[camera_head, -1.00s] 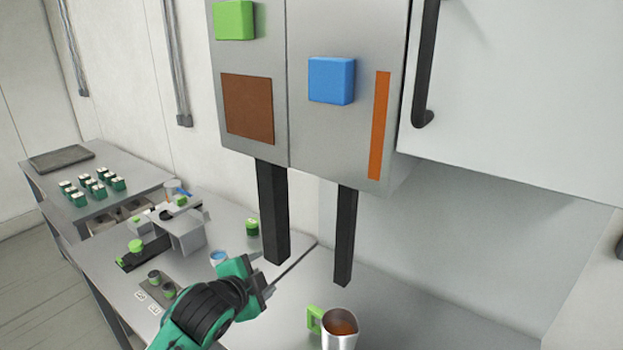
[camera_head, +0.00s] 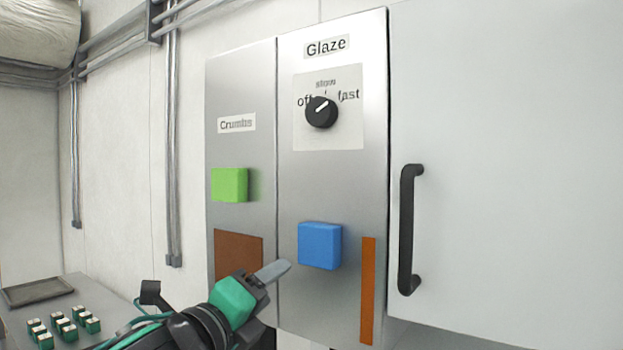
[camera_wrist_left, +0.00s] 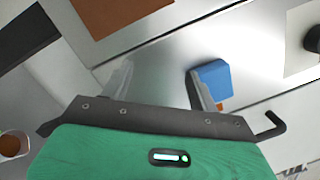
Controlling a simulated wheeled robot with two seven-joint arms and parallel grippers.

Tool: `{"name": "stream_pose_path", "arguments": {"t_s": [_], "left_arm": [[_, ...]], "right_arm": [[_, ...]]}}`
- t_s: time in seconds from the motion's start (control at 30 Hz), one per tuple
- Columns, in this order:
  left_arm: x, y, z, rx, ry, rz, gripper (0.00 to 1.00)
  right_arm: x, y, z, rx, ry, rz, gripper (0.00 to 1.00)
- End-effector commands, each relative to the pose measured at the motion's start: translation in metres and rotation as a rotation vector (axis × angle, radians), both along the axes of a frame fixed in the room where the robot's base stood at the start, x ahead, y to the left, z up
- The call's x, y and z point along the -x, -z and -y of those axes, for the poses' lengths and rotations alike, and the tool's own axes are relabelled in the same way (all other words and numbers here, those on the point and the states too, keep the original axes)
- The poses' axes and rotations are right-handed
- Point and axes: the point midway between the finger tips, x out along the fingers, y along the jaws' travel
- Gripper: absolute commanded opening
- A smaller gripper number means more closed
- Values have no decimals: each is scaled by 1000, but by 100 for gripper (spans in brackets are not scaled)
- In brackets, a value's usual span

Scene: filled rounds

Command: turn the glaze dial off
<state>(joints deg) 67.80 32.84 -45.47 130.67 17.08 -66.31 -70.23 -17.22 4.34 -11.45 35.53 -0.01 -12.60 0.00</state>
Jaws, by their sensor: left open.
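The glaze dial (camera_head: 322,112) is a round black knob on a pale plate under the "Glaze" label. "Off" is printed at its left, "slow" above and "fast" at its right. Its white mark slants to the upper right, toward the "fast" side. My left gripper (camera_head: 268,275) is below and left of the dial, clear of it, near the blue block. In the left wrist view its two fingers (camera_wrist_left: 160,88) stand apart with nothing between them, and the dial (camera_wrist_left: 312,40) shows at the right edge. My right gripper is not in view.
A blue block (camera_head: 319,246) and a green block (camera_head: 229,184) stick out from the steel panel. An orange strip (camera_head: 367,290) and a brown square (camera_head: 238,255) are below. A cabinet with a black handle (camera_head: 410,230) is at the right. Green-and-white items (camera_head: 64,327) stand on a table at lower left.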

Motion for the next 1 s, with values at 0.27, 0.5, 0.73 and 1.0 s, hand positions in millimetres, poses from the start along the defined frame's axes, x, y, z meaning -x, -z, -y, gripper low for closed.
{"name": "stream_pose_path", "arguments": {"t_s": [0.27,0.5,0.73,1.0], "left_arm": [[33,-71,3,-231,-10,251,61],[64,-124,3,-424,-47,455,61],[95,-166,-1,-590,-104,628,61],[113,-188,-4,-685,-145,723,61]], "right_arm": [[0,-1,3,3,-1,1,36],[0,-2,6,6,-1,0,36],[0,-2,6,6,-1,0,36],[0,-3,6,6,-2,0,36]]}}
